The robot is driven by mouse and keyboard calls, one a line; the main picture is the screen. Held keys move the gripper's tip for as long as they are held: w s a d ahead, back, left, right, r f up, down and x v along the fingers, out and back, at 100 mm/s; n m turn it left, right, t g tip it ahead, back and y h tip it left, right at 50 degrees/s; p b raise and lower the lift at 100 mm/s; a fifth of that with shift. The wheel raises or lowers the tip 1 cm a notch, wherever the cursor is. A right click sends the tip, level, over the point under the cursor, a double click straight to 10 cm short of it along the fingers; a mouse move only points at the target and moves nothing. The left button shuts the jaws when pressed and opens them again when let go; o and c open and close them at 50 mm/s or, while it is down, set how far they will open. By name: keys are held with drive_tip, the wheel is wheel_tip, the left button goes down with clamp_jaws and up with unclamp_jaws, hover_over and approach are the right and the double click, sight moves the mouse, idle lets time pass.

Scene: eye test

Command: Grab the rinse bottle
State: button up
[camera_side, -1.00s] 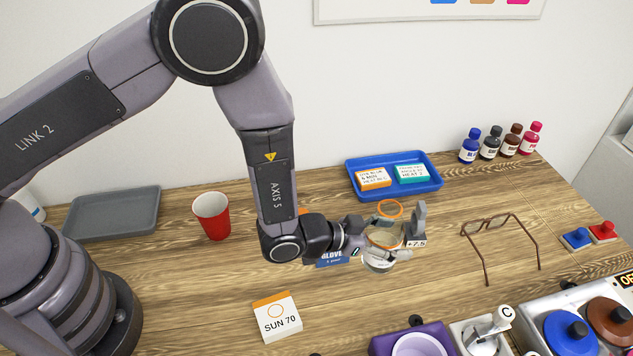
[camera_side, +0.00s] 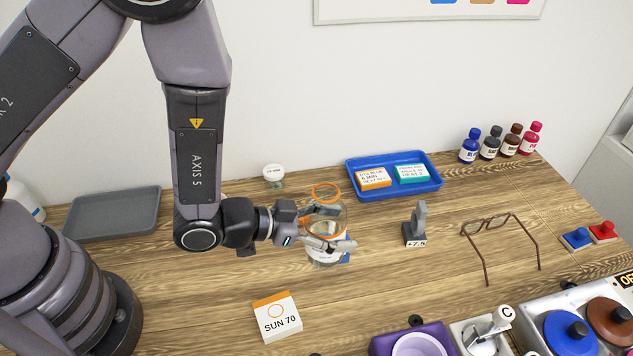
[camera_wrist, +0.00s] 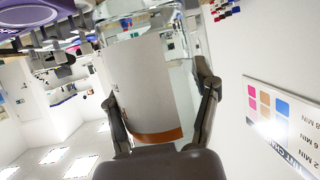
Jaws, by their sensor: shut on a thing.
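My gripper (camera_side: 336,228) is shut on a clear glass vessel (camera_side: 325,256) with an orange rim, right of the arm in the side view. The vessel looks upright; I cannot tell whether its base touches the table. In the wrist view the clear vessel (camera_wrist: 150,85) fills the space between the two fingers, with an orange band near the palm. A white bottle with a blue mark (camera_side: 24,200) stands at the far left, partly hidden behind my arm. No label that I can read marks anything as the rinse bottle.
A small white-lidded jar (camera_side: 274,172) stands behind the gripper. A blue tray (camera_side: 436,186) holds two boxes. A grey stand marked +7.5 (camera_side: 416,232), glasses (camera_side: 488,224) and a SUN 70 box (camera_side: 277,318) are nearby. A grey tray (camera_side: 110,214) lies left.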

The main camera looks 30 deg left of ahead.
drive_tip(key=shift+s+a+r, duration=0.2)
drive_tip(key=shift+s+a, duration=0.05)
drive_tip(key=shift+a, duration=0.1)
idle(1.3)
